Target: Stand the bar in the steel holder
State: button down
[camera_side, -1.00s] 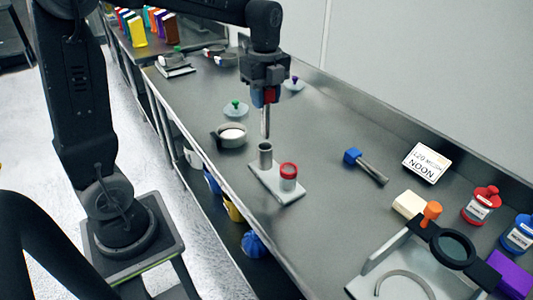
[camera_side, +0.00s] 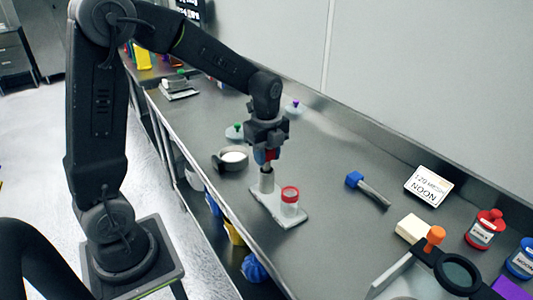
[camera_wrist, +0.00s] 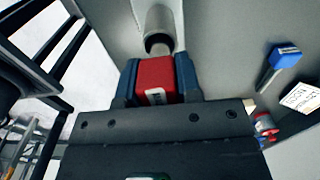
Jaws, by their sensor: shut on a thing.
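My gripper (camera_side: 266,155) is shut on the red head of the bar (camera_wrist: 155,82), with a blue finger on each side in the wrist view. The bar points down. Its steel shaft (camera_side: 267,168) runs into the mouth of the steel holder (camera_side: 267,184), an upright tube on a pale plate (camera_side: 290,219). The holder also shows in the wrist view (camera_wrist: 160,22), with the shaft entering its opening. The shaft's lower end is hidden inside the tube. The gripper is just above the holder.
A red-topped clear jar (camera_side: 289,203) stands on the same plate, close to the holder. A blue-headed tool (camera_side: 366,187) lies to the right. A label card (camera_side: 429,186) is behind. The bench between is clear.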

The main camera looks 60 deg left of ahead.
jog(key=c, duration=0.8)
grip_release()
jog(key=shift+f, duration=0.1)
notch_tip(320, 180, up, 12)
jog(key=shift+r, duration=0.1)
jog(key=s+d+n+t, duration=0.2)
jog(key=s+d+n, duration=0.2)
jog(key=s+n, duration=0.4)
jog(key=s+d+f+n+t, duration=0.1)
jog(key=s+d+n+t, duration=0.2)
jog(key=s+n, duration=0.5)
jog(key=shift+s+d+n+t, duration=0.35)
jog(key=shift+d+n, duration=0.1)
jog(key=shift+n, duration=0.55)
